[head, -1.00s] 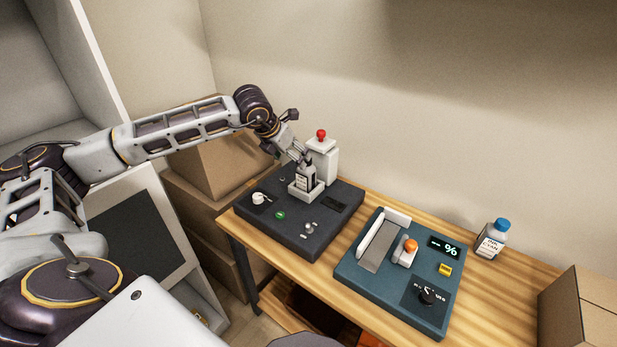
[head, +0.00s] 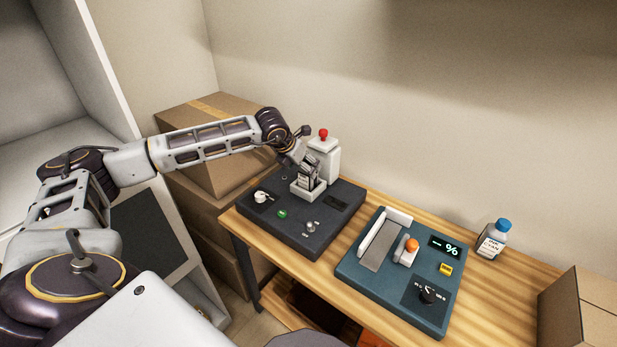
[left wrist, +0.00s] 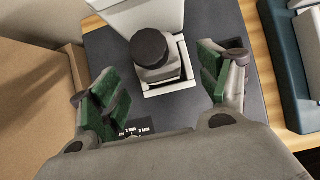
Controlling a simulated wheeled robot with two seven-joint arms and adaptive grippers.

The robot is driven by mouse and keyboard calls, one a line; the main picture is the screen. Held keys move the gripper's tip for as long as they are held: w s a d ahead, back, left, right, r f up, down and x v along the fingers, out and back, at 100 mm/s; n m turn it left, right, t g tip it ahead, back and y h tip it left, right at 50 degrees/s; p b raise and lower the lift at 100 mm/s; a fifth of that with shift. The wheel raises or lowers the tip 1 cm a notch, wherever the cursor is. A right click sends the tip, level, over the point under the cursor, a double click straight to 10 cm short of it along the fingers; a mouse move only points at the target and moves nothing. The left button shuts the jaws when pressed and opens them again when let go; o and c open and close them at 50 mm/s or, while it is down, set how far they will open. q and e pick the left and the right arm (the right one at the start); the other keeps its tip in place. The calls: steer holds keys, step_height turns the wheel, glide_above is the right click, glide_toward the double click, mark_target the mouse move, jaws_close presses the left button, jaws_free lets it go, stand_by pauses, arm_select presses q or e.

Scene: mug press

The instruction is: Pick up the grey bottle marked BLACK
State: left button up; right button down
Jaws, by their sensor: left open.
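The bottle with a black cap (left wrist: 150,48) stands in a white square holder (left wrist: 170,88) on the dark machine in the left wrist view. Its label cannot be read. My left gripper (left wrist: 157,70) is open, with one green-padded finger on each side of the bottle and gaps between pads and bottle. In the head view, my left gripper (head: 308,172) is down over the holder (head: 305,194) and largely hides the bottle. My right gripper is not in view.
The dark machine (head: 290,225) has a white block with a red knob (head: 323,134) behind the holder. A teal machine (head: 385,280) stands to its right. A white bottle with a blue cap (head: 492,242) is farther right. Cardboard boxes stand left (head: 215,150) and at the right edge (head: 585,310).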

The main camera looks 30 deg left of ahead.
mark_target(305, 182)
arm_select(q)
steer(key=x, duration=0.3)
steer(key=shift+w+r+p, duration=0.15)
steer(key=shift+w+p, duration=0.1)
steer(key=shift+p, duration=0.1)
steer(key=shift+x, duration=0.95)
steer(key=shift+w+a+f, duration=0.1)
steer(key=shift+w+f, duration=0.1)
steer(key=shift+f, duration=0.25)
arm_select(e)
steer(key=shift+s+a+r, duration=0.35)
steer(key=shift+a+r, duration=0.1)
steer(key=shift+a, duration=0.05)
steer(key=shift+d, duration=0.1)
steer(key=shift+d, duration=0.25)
